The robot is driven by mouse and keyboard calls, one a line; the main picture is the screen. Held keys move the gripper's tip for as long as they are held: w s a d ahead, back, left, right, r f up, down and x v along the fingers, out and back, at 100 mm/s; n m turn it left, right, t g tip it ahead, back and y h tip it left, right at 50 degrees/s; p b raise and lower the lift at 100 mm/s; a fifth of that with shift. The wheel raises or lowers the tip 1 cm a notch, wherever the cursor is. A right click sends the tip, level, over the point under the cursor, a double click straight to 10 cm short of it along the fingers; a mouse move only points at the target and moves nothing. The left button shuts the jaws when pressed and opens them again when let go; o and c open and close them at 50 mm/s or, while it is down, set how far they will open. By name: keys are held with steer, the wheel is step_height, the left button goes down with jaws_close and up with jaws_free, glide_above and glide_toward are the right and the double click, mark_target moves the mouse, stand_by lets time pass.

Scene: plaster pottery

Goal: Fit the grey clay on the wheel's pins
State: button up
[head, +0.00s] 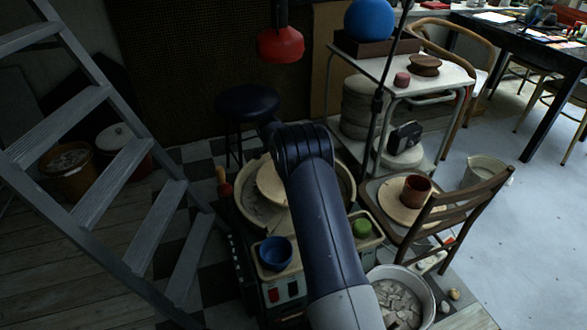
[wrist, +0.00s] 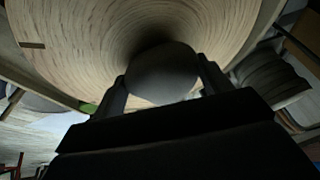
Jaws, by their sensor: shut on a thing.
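In the wrist view, my gripper (wrist: 163,82) is shut on the rounded grey clay (wrist: 165,72), with one finger on each side of it. A broad, pale, wood-grained disc (wrist: 70,38) fills the view behind the clay, with a dark shadow around the clay; I cannot tell how the two are joined. In the head view, a pale round disc (head: 271,183) shows inside the wheel's basin (head: 249,207), partly covered by my arm. My gripper and the clay are hidden behind my arm there. No pins can be made out in either view.
A blue bowl (head: 275,253) and a green pot (head: 363,228) stand at the front of the wheel. A ladder (head: 110,190) stands at left and a dark stool (head: 248,104) behind. A bucket of shards (head: 427,305) is front right.

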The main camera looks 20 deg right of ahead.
steer(key=shift+r, duration=0.1)
steer(key=o, duration=1.8)
steer(key=shift+f, duration=0.25)
steer(key=p+v, duration=0.2)
steer(key=v, duration=0.9)
steer(key=shift+r, duration=0.1)
steer(key=shift+d, duration=0.1)
steer(key=b+x, duration=0.2)
steer(key=x, duration=0.9)
steer(key=shift+r+p, duration=0.3)
steer(key=shift+r, duration=0.05)
